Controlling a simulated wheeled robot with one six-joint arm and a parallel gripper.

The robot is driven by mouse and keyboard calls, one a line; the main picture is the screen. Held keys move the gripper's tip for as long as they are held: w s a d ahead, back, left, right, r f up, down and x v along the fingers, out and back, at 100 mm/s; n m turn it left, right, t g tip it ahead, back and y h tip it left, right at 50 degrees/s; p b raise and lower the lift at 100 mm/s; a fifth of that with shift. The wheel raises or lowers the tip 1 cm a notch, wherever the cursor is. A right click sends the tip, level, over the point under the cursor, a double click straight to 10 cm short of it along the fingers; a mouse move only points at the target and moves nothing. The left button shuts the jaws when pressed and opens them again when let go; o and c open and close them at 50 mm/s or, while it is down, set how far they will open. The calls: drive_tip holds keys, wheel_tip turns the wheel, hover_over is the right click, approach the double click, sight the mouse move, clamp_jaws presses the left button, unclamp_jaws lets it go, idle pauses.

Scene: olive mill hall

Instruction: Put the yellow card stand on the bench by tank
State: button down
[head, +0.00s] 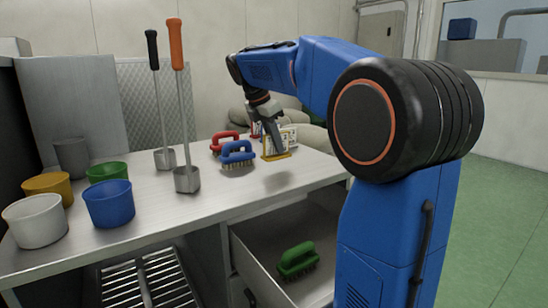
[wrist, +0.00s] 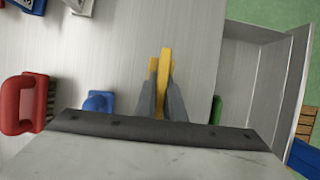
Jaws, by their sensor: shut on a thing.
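The yellow card stand (head: 276,156) has a yellow base and a white printed card. My gripper (head: 272,148) is shut on it, over the right part of the steel bench (head: 205,212). A shadow lies on the bench below and in front of the stand, which looks a little raised. In the wrist view the stand (wrist: 164,62) shows as a narrow yellow strip between my two grey fingers (wrist: 161,98). My fingers partly cover the card. No tank can be made out for certain.
A blue brush (head: 238,153) and a red brush (head: 222,140) lie left of my gripper. Two upright ladles (head: 186,180) and several cups (head: 108,204) stand further left. An open drawer (head: 262,252) below holds a green brush (head: 297,261). The bench's front middle is clear.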

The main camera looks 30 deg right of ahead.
sight(276, 155)
drive_tip(key=shift+d+f, duration=0.1)
drive_tip(key=shift+f, duration=2)
drive_tip(key=shift+f, duration=0.1)
drive_tip(key=c, duration=1.8)
unclamp_jaws()
drive_tip(key=shift+c, duration=0.2)
drive_tip(key=v, duration=1.2)
drive_tip(key=shift+d, duration=0.1)
drive_tip(key=shift+s, duration=0.1)
